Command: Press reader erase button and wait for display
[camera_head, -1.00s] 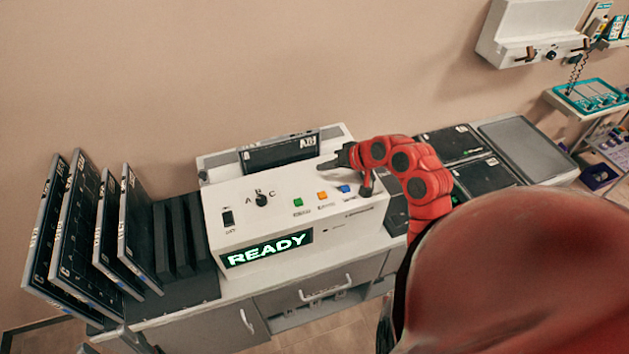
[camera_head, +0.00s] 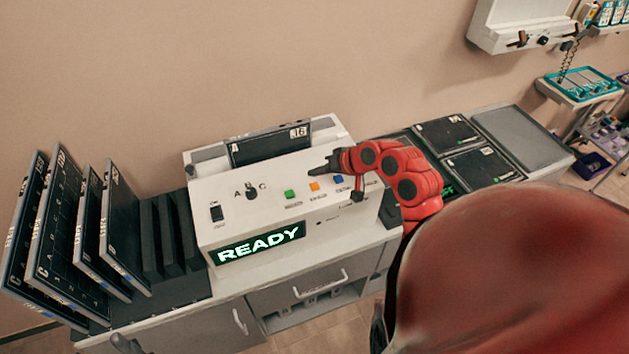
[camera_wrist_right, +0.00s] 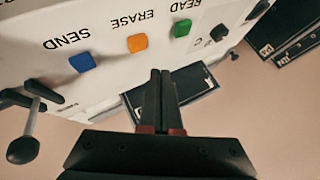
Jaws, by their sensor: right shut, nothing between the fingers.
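The white reader (camera_head: 225,190) stands on the counter, and its display (camera_head: 257,242) shows READY in green letters. Its front has a green button (camera_head: 290,195), an orange button (camera_head: 314,186) and a blue button (camera_head: 338,180). In the right wrist view the orange button (camera_wrist_right: 138,43) is labelled ERASE, the green button (camera_wrist_right: 182,27) READ and the blue button (camera_wrist_right: 82,62) SEND. My right gripper (camera_head: 326,167) is shut and empty. Its tips (camera_wrist_right: 160,73) are close to the orange button but appear apart from it. My left gripper is not in view.
A dark cassette (camera_head: 268,147) stands in the reader's top slot. Several upright cassettes (camera_head: 125,235) stand in a rack at the left. More cassettes (camera_head: 447,133) lie flat at the right, beside a grey tray (camera_head: 520,138). A selector knob (camera_head: 251,192) and a switch (camera_head: 216,212) are on the reader.

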